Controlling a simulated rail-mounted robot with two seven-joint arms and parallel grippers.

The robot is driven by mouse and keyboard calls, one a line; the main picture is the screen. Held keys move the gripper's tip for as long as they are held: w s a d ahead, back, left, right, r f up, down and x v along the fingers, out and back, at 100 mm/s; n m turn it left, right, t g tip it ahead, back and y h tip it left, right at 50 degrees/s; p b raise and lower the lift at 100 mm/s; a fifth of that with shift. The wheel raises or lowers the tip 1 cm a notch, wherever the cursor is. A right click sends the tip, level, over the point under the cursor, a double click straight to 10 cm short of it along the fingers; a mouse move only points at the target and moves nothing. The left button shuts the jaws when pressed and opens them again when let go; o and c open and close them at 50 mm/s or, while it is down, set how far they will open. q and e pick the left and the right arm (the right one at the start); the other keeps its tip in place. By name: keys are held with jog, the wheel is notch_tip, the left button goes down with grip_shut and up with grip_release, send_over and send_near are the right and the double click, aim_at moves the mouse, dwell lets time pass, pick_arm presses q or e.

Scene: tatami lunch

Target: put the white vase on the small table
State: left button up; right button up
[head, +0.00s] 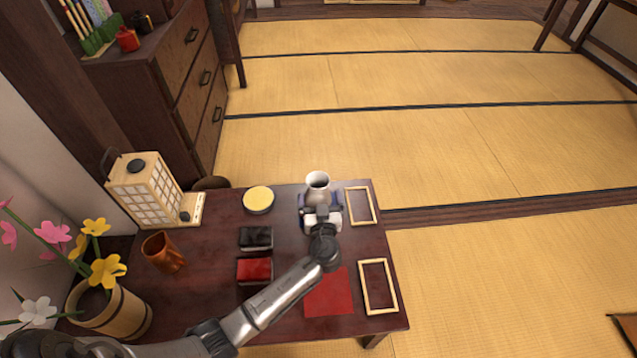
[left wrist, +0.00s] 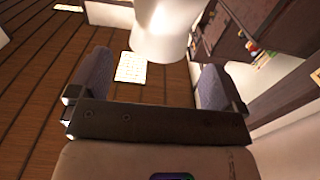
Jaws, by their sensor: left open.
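The white vase (head: 318,184) is upright at the far edge of a low dark-red wooden table (head: 210,265). I cannot tell whether its base, hidden by my gripper, touches the tabletop. My left gripper (head: 320,198) is open, reaching from the near side, with its bluish finger pads to either side of the vase's lower part. In the left wrist view the vase (left wrist: 160,32) shows at the top, between and beyond the two spread fingers (left wrist: 155,85). No grip on it shows. My right gripper is not in view.
The table holds a paper lantern (head: 148,190), a round yellow-topped tin (head: 258,199), black (head: 256,238) and red (head: 254,270) boxes, an orange cup (head: 162,252), a red cloth (head: 329,293) and two wooden frames (head: 364,287) (head: 347,207). A flower bucket (head: 118,312) stands left. Open tatami (head: 480,260) lies right.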

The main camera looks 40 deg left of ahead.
pick_arm(q)
jog(key=s+d+f+m+g+h, duration=0.1)
jog(key=s+f+g+h, duration=0.1)
jog(key=s, duration=0.5)
jog(key=s+d+f+m+g+h, duration=0.1)
jog(key=s+d+f+g+h, duration=0.1)
jog(key=s, duration=0.4)
jog(key=s+d+f+m+g+h+p, duration=0.1)
jog(key=s+f+g+h, duration=0.1)
jog(key=s, duration=0.5)
jog(key=shift+s+d+f+m, duration=0.15)
jog(key=shift+s+f+m, duration=0.25)
jog(key=shift+f, duration=0.1)
jog(key=s+d+m+h, duration=0.1)
jog(key=s, duration=0.1)
jog(key=s+d+m+g+h, duration=0.1)
jog(key=s, duration=0.1)
jog(key=s+d+m+h, duration=0.1)
jog(key=s, duration=0.2)
jog(key=shift+d+f+g, duration=0.1)
jog(key=shift+g, duration=0.2)
jog(key=s+d+r+m+g+h, duration=0.1)
jog(key=s+d+r+m+h, duration=0.1)
jog(key=s+d+m+h, duration=0.2)
jog(key=s, duration=0.3)
jog(key=shift+r+g, duration=0.15)
jog(key=shift+g, duration=0.15)
jog(key=shift+w, duration=0.1)
